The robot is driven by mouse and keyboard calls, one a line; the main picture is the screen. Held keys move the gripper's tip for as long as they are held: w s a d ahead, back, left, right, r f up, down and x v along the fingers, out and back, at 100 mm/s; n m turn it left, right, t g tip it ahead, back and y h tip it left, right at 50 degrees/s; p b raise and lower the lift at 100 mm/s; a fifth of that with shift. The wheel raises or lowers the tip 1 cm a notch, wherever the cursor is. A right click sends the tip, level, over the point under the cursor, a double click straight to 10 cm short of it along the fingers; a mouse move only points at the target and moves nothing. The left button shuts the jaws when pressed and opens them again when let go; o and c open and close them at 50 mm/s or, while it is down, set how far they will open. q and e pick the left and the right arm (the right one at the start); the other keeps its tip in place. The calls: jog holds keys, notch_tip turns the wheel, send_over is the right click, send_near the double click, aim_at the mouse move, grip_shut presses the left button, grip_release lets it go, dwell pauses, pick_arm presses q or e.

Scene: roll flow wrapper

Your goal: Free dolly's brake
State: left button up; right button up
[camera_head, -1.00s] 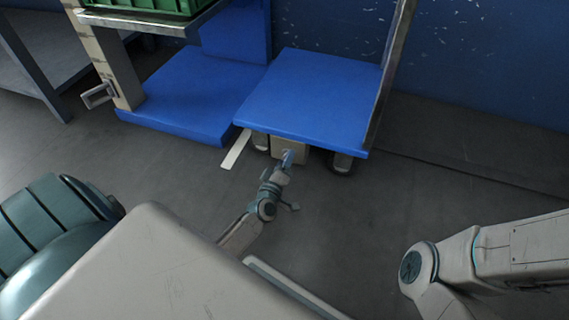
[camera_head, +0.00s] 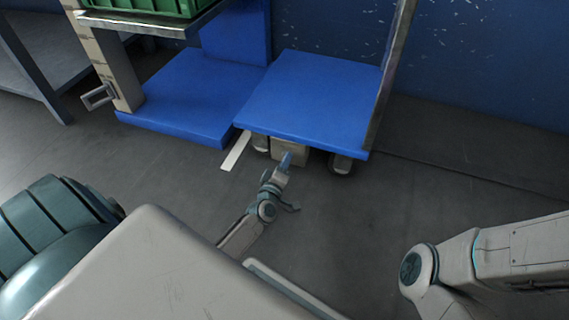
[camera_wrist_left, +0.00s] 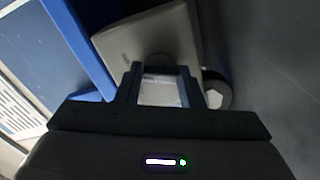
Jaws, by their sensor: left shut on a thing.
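The blue dolly (camera_head: 315,95) stands on the floor, with a beige brake box (camera_head: 291,148) under its near edge. My left gripper (camera_head: 286,160) is low in front of that box. In the left wrist view my left gripper (camera_wrist_left: 160,90) is shut on a pale brake lever (camera_wrist_left: 160,93), which sits between its two dark fingers. The beige box (camera_wrist_left: 150,42) is just beyond the fingertips there. The fingers partly hide the lever, so its exact tilt cannot be told. My right arm shows at the right, but its gripper is out of frame.
A caster wheel (camera_head: 342,163) is right of the box, and another is on its left. A second blue platform (camera_head: 190,100) is close on the left, with a pale floor strip (camera_head: 236,150) nearby. The floor to the right is clear.

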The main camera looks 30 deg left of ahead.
pick_arm(q)
jog(key=n+b, duration=0.1)
jog(key=n, duration=0.9)
jog(key=shift+r, duration=0.15)
jog(key=shift+n, duration=0.4)
jog(key=o, duration=1)
jog(key=p+v, duration=0.1)
jog(key=v, duration=1)
jog(key=shift+a, duration=0.1)
